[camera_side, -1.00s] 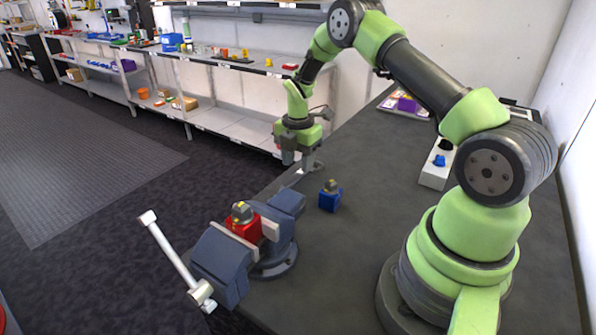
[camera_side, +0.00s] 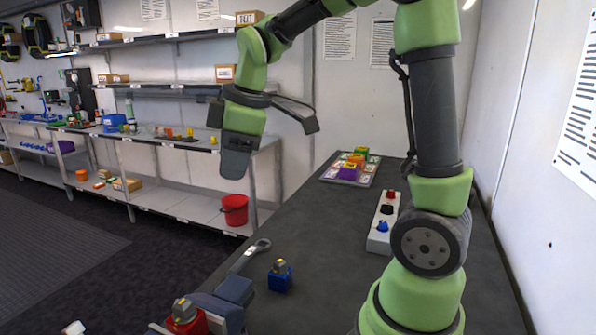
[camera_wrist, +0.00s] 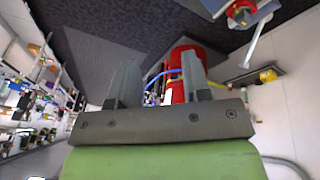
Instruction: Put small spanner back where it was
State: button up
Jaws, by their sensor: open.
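A grey metal spanner (camera_side: 250,254) with a ring end lies at the left edge of the dark table in the side view, just behind the vise. My gripper (camera_side: 237,165) is raised high above and behind it, left of the table and clear of the spanner. In the wrist view my gripper (camera_wrist: 158,85) shows two grey fingers spread apart with nothing held between them. I cannot make out the spanner in the wrist view.
The blue-grey vise (camera_side: 222,308) holds a red block (camera_side: 186,322). A blue block (camera_side: 280,277) stands on the table. A white button box (camera_side: 382,226) and a tray (camera_side: 330,177) of coloured blocks are farther back. Shelves and a red bucket (camera_side: 234,210) are behind.

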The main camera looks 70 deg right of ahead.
jog(key=s+a+r+m+t+y, duration=0.1)
jog(key=s+a+m, duration=0.2)
jog(key=s+m, duration=0.2)
jog(key=s+a+r+m+t, duration=0.1)
jog(key=s+a+m, duration=0.3)
jog(key=s, duration=0.5)
jog(key=shift+s+a+r+m+t+y, duration=0.2)
jog(key=shift+a+r+m+t+y, duration=0.15)
jog(key=shift+m+t, duration=0.65)
jog(key=shift+d, duration=0.15)
